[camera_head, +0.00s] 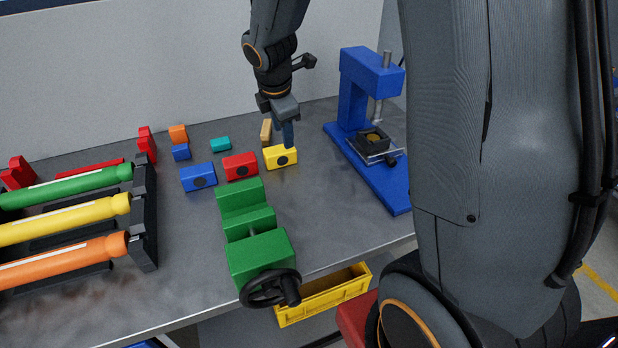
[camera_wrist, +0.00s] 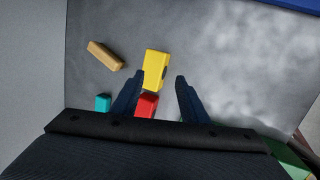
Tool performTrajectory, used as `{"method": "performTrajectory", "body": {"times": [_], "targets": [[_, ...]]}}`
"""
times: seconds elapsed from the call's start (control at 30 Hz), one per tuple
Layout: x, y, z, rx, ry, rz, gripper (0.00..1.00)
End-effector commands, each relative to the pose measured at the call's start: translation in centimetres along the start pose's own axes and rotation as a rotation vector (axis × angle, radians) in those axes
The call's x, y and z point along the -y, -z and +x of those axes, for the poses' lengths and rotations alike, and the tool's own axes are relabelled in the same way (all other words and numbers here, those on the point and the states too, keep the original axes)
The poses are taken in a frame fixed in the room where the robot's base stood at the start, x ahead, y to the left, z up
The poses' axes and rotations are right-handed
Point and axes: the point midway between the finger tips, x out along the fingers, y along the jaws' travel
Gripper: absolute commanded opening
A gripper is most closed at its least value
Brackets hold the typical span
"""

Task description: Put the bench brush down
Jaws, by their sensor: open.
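A small tan, wood-coloured piece (camera_head: 266,131) lies on the grey bench behind the yellow block and may be the bench brush; I cannot tell for sure. It shows at the upper left in the wrist view (camera_wrist: 104,55), apart from my fingers. My gripper (camera_head: 288,138) points down over the yellow block (camera_head: 281,157). In the wrist view my gripper (camera_wrist: 160,77) has its two fingers spread, with nothing held between them. The yellow block (camera_wrist: 156,68) shows beyond the fingertips, and I cannot tell if a finger touches it.
A red block (camera_head: 240,166), blue block (camera_head: 198,177) and teal block (camera_head: 220,144) stand to the left. A green vise (camera_head: 258,257) is at the bench's front edge. A blue press (camera_head: 360,92) stands right. A rack holds coloured tubes (camera_head: 66,226) at left. Bench between rack and vise is clear.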

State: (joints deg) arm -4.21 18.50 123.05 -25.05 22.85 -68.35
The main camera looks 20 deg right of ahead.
Motion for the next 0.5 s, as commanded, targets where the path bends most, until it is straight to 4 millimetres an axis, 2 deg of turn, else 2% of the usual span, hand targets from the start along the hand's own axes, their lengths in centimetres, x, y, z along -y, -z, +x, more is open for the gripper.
{"method": "performTrajectory", "body": {"times": [0.03, 0.1, 0.3, 0.4, 0.5], "targets": [[2.2, -0.2, -0.8, -0.011, 0.023, 0.169, 0.40], [5.3, -0.2, -1.6, -0.023, 0.061, 0.422, 0.40], [13.5, 0.4, -3.7, -0.018, 0.175, 1.102, 0.40], [16.5, 0.8, -4.5, -0.002, 0.220, 1.360, 0.40], [18.4, 1.1, -5.0, 0.014, 0.251, 1.533, 0.40]]}}
